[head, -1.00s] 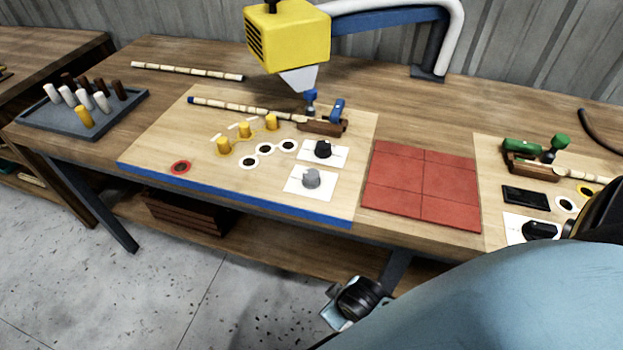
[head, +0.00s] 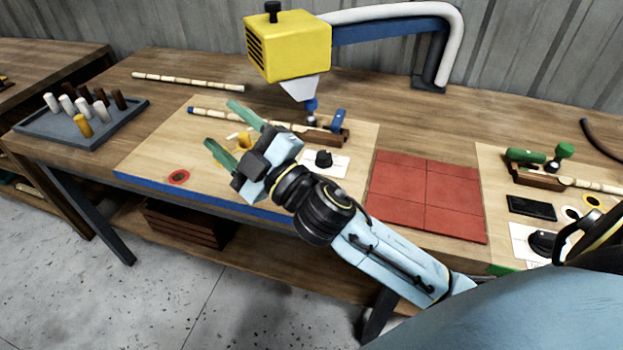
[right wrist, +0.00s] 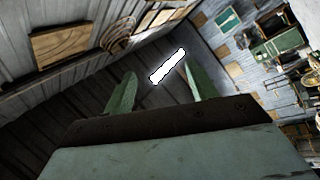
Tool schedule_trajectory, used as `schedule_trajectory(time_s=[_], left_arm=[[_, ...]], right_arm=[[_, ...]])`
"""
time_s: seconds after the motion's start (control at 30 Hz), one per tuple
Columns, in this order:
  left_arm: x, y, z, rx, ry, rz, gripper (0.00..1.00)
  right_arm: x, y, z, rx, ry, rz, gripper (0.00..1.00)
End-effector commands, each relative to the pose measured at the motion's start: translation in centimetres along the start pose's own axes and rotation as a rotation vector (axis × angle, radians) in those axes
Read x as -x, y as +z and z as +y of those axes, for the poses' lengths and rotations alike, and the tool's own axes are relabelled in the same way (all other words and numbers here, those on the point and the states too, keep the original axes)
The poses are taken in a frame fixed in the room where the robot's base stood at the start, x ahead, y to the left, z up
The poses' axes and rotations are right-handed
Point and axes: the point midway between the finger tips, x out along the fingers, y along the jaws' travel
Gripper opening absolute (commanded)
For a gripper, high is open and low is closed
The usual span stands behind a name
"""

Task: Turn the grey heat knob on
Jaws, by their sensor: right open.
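The grey heat knob is hidden in the head view behind my right arm, which crosses the front of the pale board (head: 150,160). A black knob (head: 323,159) on a white plate (head: 338,168) shows just right of my right gripper (head: 222,126). My right gripper is open, with nothing between its green fingers, and appears raised above the board, with its fingers toward the back left. In the right wrist view the open fingers (right wrist: 160,68) point at the room's walls and a bright light strip, with no knob in sight. My left gripper is not in view.
A yellow machine head (head: 288,45) hangs over the board's back. A brown clamp block (head: 325,136) with a blue handle holds a rattan pole (head: 212,112). Red tiles (head: 425,195) lie to the right. A peg tray (head: 120,118) stands far left.

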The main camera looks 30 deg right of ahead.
Motion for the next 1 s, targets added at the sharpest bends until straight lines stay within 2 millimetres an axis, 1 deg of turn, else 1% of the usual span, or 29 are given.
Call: schedule_trajectory(time_s=[0.03, 0.1, 0.17, 0.2, 0.27, 0.3, 0.37, 0.4, 0.47, 0.5, 0.57, 0.6, 0.63, 0.67, 0.7, 0.77, 0.8, 0.9, 1.0], left_arm=[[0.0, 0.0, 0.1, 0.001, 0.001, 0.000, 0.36], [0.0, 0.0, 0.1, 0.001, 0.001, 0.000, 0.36], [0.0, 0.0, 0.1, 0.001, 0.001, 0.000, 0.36], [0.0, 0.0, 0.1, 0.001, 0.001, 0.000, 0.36], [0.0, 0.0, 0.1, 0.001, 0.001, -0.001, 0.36], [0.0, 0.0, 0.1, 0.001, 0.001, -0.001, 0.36], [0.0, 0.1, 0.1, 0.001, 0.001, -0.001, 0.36], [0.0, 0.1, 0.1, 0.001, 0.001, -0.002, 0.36], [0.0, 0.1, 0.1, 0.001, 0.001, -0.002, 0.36], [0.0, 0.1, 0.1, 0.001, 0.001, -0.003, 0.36], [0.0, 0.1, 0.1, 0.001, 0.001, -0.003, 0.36], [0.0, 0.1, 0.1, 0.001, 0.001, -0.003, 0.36], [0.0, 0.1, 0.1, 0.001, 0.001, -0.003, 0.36], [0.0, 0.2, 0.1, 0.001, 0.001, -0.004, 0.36], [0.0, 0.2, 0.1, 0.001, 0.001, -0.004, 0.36], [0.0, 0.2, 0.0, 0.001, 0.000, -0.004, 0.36], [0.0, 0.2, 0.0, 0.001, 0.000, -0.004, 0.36], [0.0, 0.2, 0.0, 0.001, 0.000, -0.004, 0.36], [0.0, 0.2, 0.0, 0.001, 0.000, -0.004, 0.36]], right_arm=[[-1.3, -2.4, 0.3, 0.092, -0.004, 0.142, 0.57], [-2.1, -5.6, -0.2, 0.223, -0.031, 0.340, 0.57], [-2.3, -7.8, -1.2, 0.338, -0.072, 0.503, 0.57], [-2.2, -8.9, -2.0, 0.418, -0.108, 0.607, 0.57], [-1.8, -10.0, -3.5, 0.538, -0.176, 0.754, 0.57], [-1.4, -10.2, -4.6, 0.620, -0.232, 0.847, 0.57], [-0.6, -9.9, -6.1, 0.742, -0.331, 0.974, 0.57], [-0.1, -9.2, -7.1, 0.823, -0.408, 1.049, 0.57], [0.7, -7.4, -8.1, 0.944, -0.537, 1.147, 0.57], [1.2, -5.8, -8.6, 1.023, -0.633, 1.201, 0.57], [1.9, -2.9, -8.7, 1.134, -0.795, 1.262, 0.57], [2.4, -0.8, -8.3, 1.202, -0.910, 1.290, 0.57], [2.6, 0.9, -7.8, 1.250, -1.000, 1.302, 0.57], [3.0, 2.6, -7.2, 1.294, -1.092, 1.309, 0.57], [3.3, 4.8, -6.0, 1.344, -1.213, 1.305, 0.57], [3.8, 7.7, -4.0, 1.401, -1.387, 1.283, 0.57], [4.2, 9.4, -2.5, 1.429, -1.496, 1.261, 0.57], [5.0, 12.4, 1.1, 1.464, -1.718, 1.191, 0.57], [5.6, 14.1, 3.7, 1.471, -1.863, 1.129, 0.57]])
